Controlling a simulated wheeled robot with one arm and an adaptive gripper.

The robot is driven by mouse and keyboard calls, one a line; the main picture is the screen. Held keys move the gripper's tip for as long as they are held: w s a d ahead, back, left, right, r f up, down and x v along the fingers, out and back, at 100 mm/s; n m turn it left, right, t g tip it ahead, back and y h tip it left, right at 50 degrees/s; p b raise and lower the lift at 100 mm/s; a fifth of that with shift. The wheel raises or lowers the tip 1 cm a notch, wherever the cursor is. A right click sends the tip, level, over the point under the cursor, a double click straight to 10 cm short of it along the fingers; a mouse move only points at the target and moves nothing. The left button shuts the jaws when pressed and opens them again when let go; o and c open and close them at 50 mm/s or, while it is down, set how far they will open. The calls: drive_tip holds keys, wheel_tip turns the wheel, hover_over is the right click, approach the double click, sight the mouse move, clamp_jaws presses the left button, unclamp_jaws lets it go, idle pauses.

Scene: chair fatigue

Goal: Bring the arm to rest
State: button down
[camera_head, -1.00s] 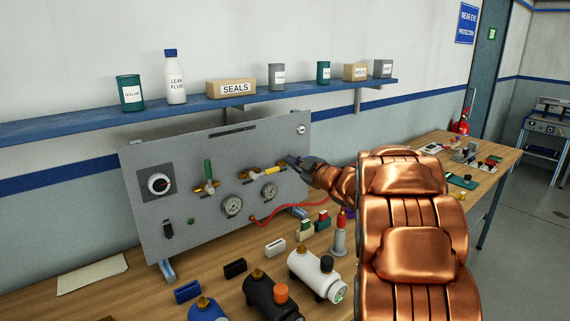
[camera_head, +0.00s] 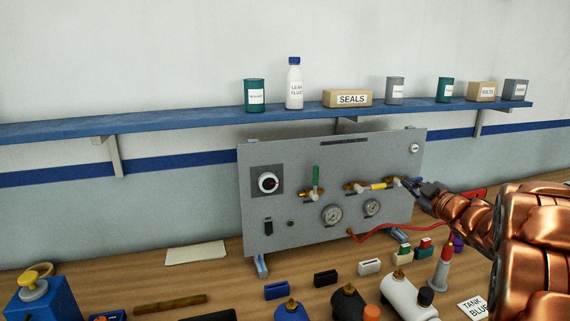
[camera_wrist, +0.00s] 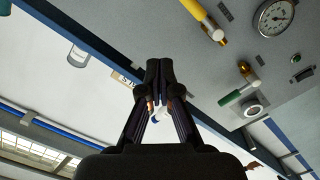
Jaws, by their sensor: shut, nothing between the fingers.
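My gripper (camera_head: 422,187) is at the right side of the grey gauge panel (camera_head: 280,235), close to the brass fitting at the end of the yellow-handled valve (camera_head: 376,186). In the wrist view my gripper (camera_wrist: 160,65) is shut, with its dark fingertips together and nothing held. The panel (camera_wrist: 215,85) fills the right of that view, with the yellow handle (camera_wrist: 196,10) and a green handle (camera_wrist: 230,98). My copper-coloured arm reaches in from the right of the head view. Whether the fingertips touch the fitting cannot be told.
A blue shelf (camera_head: 200,122) with bottles, cans and boxes runs above the panel. The wooden bench (camera_head: 220,275) holds small cylinders, including a white one (camera_head: 405,298), and a red hose (camera_head: 385,228) near my arm. A blue box (camera_head: 45,300) stands at the left.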

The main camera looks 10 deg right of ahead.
drive_tip(key=s+a+f+m+g+h, duration=0.2)
drive_tip(key=s+a+f+m+g, duration=0.15)
drive_tip(key=s, duration=0.35)
drive_tip(key=s+a+f+m+g+h, duration=0.25)
drive_tip(key=s+f+g, duration=0.2)
drive_tip(key=s, duration=0.25)
drive_tip(key=s+a+f+m+g+h, duration=0.2)
drive_tip(key=s+a+f+m+g, duration=0.15)
drive_tip(key=s, duration=0.35)
drive_tip(key=s+a+f+g+y, duration=0.1)
drive_tip(key=s+a+f+g, duration=0.1)
drive_tip(key=s+a, duration=0.3)
drive_tip(key=s+a+f+g+y, duration=0.2)
drive_tip(key=s+a, duration=0.4)
drive_tip(key=s, duration=0.5)
drive_tip(key=s+a+f+g+y, duration=0.1)
drive_tip(key=s+a+f+g, duration=0.1)
drive_tip(key=s+a, duration=0.3)
drive_tip(key=s+g, duration=0.1)
drive_tip(key=s, duration=0.3)
drive_tip(key=shift+a+g, duration=0.3)
drive_tip(key=shift+g, duration=0.05)
